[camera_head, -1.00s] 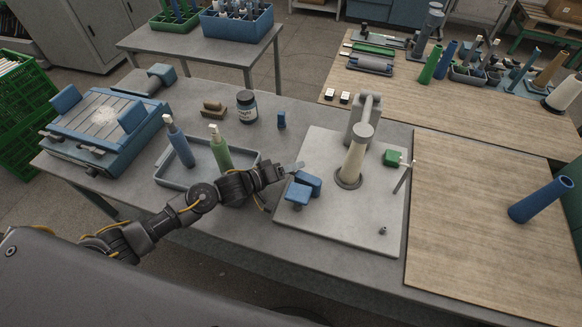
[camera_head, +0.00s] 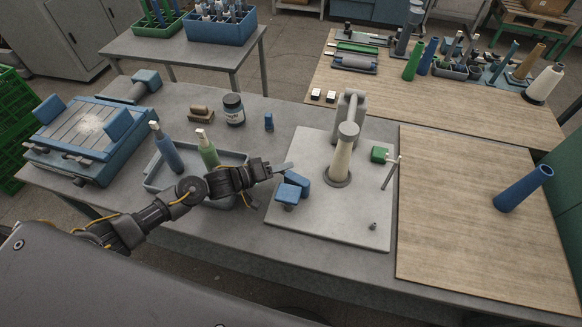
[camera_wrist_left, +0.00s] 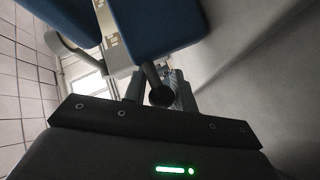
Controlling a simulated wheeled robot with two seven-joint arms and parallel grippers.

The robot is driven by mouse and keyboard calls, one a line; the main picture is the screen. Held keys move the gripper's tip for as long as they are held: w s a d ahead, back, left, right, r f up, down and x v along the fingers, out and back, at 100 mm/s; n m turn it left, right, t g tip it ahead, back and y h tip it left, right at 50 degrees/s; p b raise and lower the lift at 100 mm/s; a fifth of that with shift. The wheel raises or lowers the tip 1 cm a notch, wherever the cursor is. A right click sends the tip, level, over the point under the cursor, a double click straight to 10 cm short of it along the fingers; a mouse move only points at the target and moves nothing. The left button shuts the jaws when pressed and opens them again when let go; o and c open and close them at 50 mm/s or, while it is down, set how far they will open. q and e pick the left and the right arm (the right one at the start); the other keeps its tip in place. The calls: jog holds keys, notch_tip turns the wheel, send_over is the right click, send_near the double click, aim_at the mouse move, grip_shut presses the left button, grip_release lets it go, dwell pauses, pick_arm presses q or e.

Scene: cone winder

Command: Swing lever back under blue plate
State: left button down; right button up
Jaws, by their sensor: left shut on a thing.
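The blue plate (camera_head: 297,179) is one of two blue pieces at the left edge of the cone winder's pale base. The other blue piece (camera_head: 287,195) sits in front of it. My left gripper (camera_head: 274,170) is beside these pieces and shut. In the left wrist view the blue pieces (camera_wrist_left: 160,28) are close at the top. A dark lever with a round end (camera_wrist_left: 159,95) reaches down from them to the gripper. The lever is mostly hidden in the head view, and its exact angle cannot be told. My right gripper is not in view.
A pale cone (camera_head: 341,160) stands upright on the winder base (camera_head: 330,225). A grey tray (camera_head: 232,157) with a blue and a green bottle is just behind my left forearm. A blue tube (camera_head: 523,189) lies tilted on the wooden board (camera_head: 470,245), otherwise clear.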

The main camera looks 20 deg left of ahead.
pick_arm(q)
jog(key=shift+s+f, duration=0.1)
jog(key=shift+f, duration=0.1)
jog(key=c, duration=1.2)
grip_release()
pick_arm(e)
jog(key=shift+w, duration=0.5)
pick_arm(q)
jog(key=shift+r, duration=0.1)
jog(key=shift+s+a+r+p, duration=0.15)
jog(key=shift+a+p, duration=0.1)
jog(key=shift+p, duration=0.05)
jog(key=p+v, duration=0.5)
jog(key=v, duration=0.4)
jog(key=shift+s+a+p, duration=0.35)
jog(key=shift+s+a, duration=0.1)
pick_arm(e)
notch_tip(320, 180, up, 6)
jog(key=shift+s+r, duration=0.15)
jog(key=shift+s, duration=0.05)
